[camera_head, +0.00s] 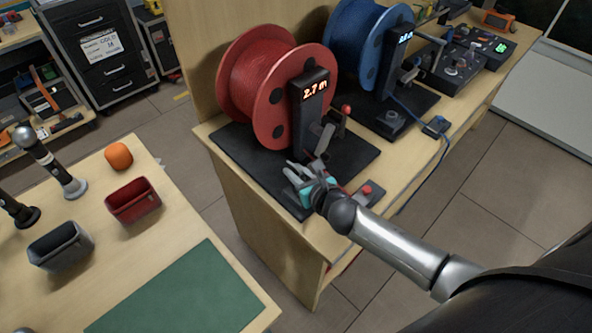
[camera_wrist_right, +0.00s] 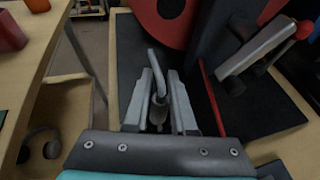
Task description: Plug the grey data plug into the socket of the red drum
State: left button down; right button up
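The red drum (camera_head: 275,85) stands on a black base plate (camera_head: 345,165) on the wooden bench, with a dark display post (camera_head: 310,110) reading 2.7 m. My right gripper (camera_head: 297,174) is low over the front left part of that plate. In the right wrist view its fingers (camera_wrist_right: 159,90) are close together around a slim grey piece that looks like the grey data plug (camera_wrist_right: 158,112). The piece appears gripped, with a bent grey end beyond the fingertips. I cannot make out the drum's socket. My left gripper is not in view.
The blue drum (camera_head: 362,45) stands behind on the same bench, with a blue cable (camera_head: 446,150). A small box with a red button (camera_head: 368,192) sits right of my gripper. The left table holds a red bin (camera_head: 133,201), a dark bin (camera_head: 61,247) and a green mat (camera_head: 180,295).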

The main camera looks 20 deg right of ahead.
jog(key=o, duration=0.5)
jog(key=shift+c, duration=0.2)
jog(key=shift+r, duration=0.1)
jog(key=p+v, duration=0.2)
jog(key=v, duration=1.3)
